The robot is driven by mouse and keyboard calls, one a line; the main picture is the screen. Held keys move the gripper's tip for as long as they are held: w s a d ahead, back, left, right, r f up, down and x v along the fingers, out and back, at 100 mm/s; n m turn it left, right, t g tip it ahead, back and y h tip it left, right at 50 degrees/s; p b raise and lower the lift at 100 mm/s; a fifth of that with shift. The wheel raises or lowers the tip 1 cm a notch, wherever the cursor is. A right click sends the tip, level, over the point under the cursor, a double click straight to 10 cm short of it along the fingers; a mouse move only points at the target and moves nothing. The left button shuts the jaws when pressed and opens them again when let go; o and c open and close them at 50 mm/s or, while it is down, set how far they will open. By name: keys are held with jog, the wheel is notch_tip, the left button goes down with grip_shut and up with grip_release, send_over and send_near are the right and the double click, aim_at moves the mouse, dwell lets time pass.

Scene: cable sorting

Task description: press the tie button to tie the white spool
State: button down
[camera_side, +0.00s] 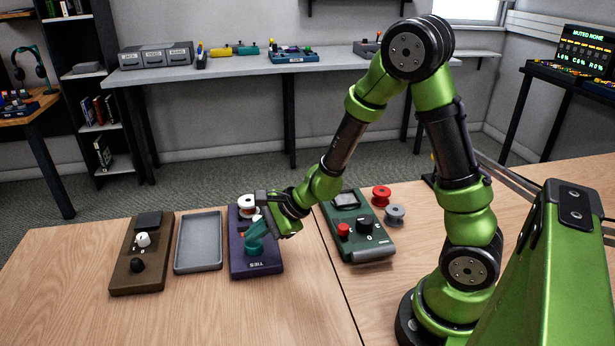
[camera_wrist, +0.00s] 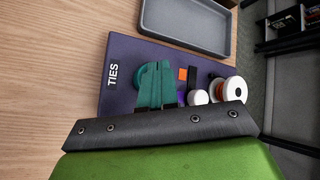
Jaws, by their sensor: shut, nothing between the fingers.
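The purple tie device (camera_side: 238,264), marked TIES, lies on the table and also shows in the wrist view (camera_wrist: 122,62). A white spool (camera_side: 247,201) sits at its far end; in the wrist view the spool (camera_wrist: 234,89) is at the right with a reddish centre. A round teal button (camera_wrist: 146,76) is near the TIES lettering. My gripper (camera_side: 250,236) has teal fingers, shut and empty, pointing down at the button. In the wrist view my gripper (camera_wrist: 160,66) partly covers the button. I cannot tell whether they touch or whether the button is pressed down.
A grey tray (camera_side: 178,267) and a brown device (camera_side: 124,280) with knobs lie left of the tie device. A green device (camera_side: 378,248) with a red button stands to the right. A red spool (camera_side: 381,194) and a grey spool (camera_side: 395,215) are beyond it.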

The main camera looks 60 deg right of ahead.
aim_at(257, 243)
jog(key=shift+f, duration=0.3)
jog(key=shift+r, duration=0.15)
dwell(0.3)
jog(key=shift+r, duration=1.1)
jog(key=shift+r, duration=2.5)
